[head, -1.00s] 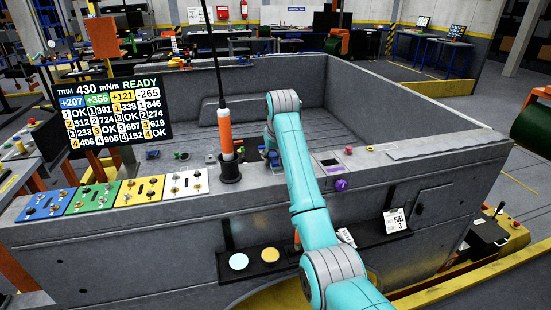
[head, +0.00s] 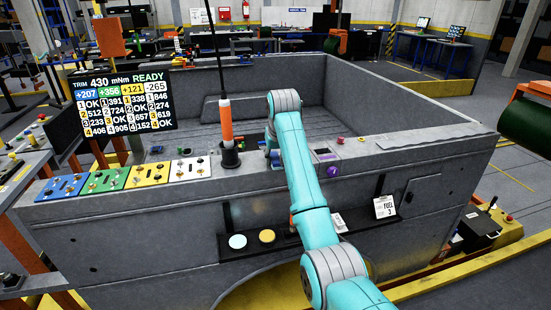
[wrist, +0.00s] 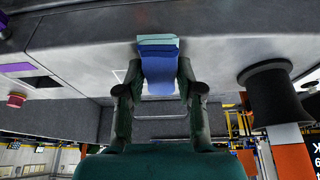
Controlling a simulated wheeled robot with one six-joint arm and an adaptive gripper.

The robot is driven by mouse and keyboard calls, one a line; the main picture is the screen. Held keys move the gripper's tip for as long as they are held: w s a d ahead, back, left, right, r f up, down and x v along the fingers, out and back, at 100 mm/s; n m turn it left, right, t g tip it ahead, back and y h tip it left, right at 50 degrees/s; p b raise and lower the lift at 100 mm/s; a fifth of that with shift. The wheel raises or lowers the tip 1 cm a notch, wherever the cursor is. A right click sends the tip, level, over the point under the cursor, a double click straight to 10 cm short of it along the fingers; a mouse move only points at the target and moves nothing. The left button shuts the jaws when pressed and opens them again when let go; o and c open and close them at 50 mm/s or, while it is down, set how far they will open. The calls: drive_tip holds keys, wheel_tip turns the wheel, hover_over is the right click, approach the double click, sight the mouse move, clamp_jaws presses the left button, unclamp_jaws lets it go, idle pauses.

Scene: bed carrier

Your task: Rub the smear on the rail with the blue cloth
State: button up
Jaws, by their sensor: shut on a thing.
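My gripper (wrist: 158,85) is shut on the blue cloth (wrist: 158,70), a folded piece with a lighter blue-green top layer. The cloth sticks out past the two dark fingers, over the grey rail (wrist: 215,40) in the upside-down wrist view. In the head view my teal arm reaches over the rail (head: 400,150), and its end is just right of the orange-and-white post (head: 226,122). The gripper is mostly hidden behind the arm there. I cannot make out the smear in either view, nor tell whether the cloth touches the rail.
The post stands in a black base (head: 230,157) close to the gripper. Coloured switch panels (head: 148,173) lie along the rail to the left.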

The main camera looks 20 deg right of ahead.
drive_tip(key=shift+w+r, duration=0.15)
drive_tip(key=shift+r, duration=3.65)
